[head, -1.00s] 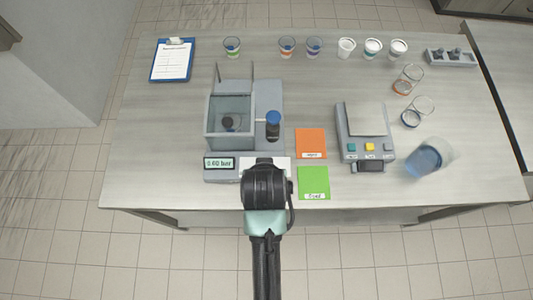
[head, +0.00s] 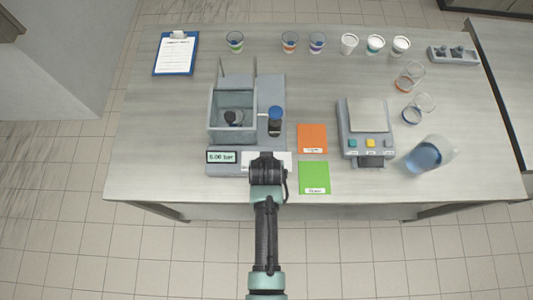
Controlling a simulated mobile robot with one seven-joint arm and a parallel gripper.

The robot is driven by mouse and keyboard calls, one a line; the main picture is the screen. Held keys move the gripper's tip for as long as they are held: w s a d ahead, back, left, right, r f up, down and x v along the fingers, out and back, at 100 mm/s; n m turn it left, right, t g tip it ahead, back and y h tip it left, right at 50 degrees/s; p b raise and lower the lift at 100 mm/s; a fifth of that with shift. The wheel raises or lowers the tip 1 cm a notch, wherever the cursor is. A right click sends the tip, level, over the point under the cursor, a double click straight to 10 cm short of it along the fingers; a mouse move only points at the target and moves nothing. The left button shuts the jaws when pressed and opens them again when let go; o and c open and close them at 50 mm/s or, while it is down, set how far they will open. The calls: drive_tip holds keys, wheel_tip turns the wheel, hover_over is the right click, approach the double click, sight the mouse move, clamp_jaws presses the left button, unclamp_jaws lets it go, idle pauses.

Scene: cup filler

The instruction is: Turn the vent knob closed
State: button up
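A grey machine (head: 280,90) stands on the left part of the table. It has a clear-walled box (head: 232,98) with a dark round part inside and a display (head: 221,157) that seems to read 0.00 bar, in small digits. A blue-topped black knob (head: 276,113) stands up to the right of the box; I take it for the vent knob, though its label cannot be read. My gripper (head: 267,160) is over the machine's front edge, in front of the knob and apart from it. Its fingers are hidden beneath the wrist.
Orange (head: 312,138) and green (head: 314,177) mats lie to the right. Beyond them are a scale (head: 366,145) and a jug of blue liquid (head: 425,156). Several cups line the back edge beside a clipboard (head: 176,54). Two clear cups lie at the right.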

drive_tip(key=shift+w+f, duration=0.2)
drive_tip(key=shift+f, duration=0.25)
clamp_jaws()
